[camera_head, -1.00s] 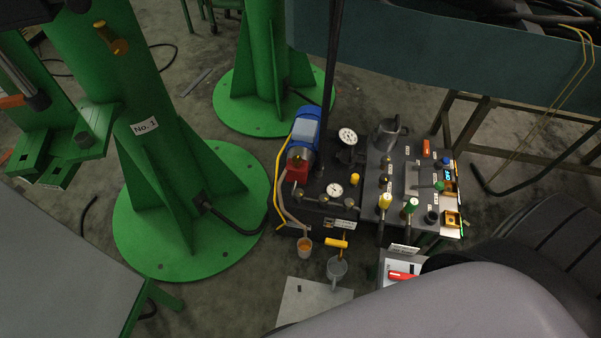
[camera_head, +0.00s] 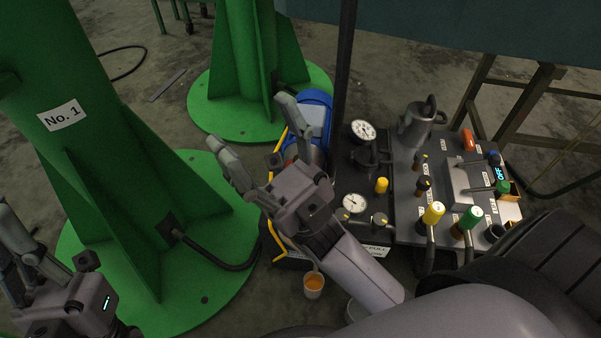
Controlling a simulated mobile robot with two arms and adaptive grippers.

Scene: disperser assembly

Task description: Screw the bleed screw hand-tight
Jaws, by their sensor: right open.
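I cannot make out the bleed screw for certain. The hydraulic unit (camera_head: 405,232) stands on the floor at right of centre, with a blue motor (camera_head: 318,101), gauges and valves. My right gripper (camera_head: 252,124) is open and empty, fingers pointing up and left. It appears in front of the unit's left end and hides the part below the motor; its height above the unit is hard to judge. My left gripper (camera_head: 8,235) is at the lower left, cut by the picture edge, away from the unit.
Green columns with flared bases stand at left, one labelled No. 1 (camera_head: 62,114). A cup with orange liquid (camera_head: 314,284) stands before the unit. A dark vertical pole (camera_head: 345,60) rises behind the gripper. A yellow-topped valve (camera_head: 433,213) and green-topped valve (camera_head: 472,217) stand at the unit's front.

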